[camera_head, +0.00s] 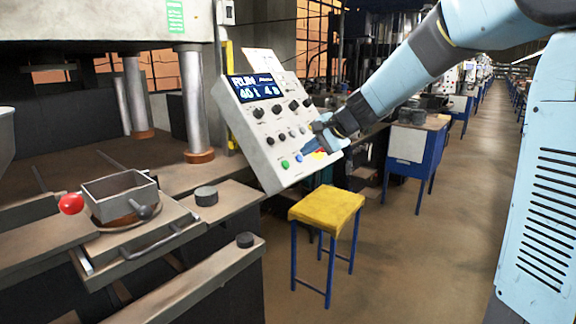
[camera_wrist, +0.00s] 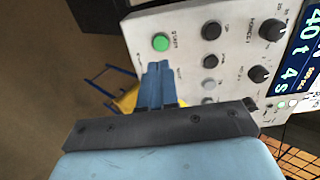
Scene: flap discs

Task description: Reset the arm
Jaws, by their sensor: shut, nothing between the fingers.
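My light-blue arm (camera_head: 408,80) reaches in from the upper right in the head view. My gripper (camera_head: 310,149) is at the lower right of the white control panel (camera_head: 245,118). In the wrist view my blue fingers (camera_wrist: 157,72) are pressed together with nothing between them. Their tips point toward the green start button (camera_wrist: 160,42), with a small gap in the picture; I cannot tell the depth to the panel face. The green button also shows in the head view (camera_head: 285,164). The panel display (camera_head: 256,87) reads RUN, 40 t, 4 s.
A yellow-topped stool (camera_head: 327,207) with blue legs stands below the panel. At left, a press with metal columns (camera_head: 193,103) stands over a bench holding a square metal mould (camera_head: 121,194), a red knob (camera_head: 71,204) and dark discs (camera_head: 206,195). The aisle floor (camera_head: 425,240) at right is clear.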

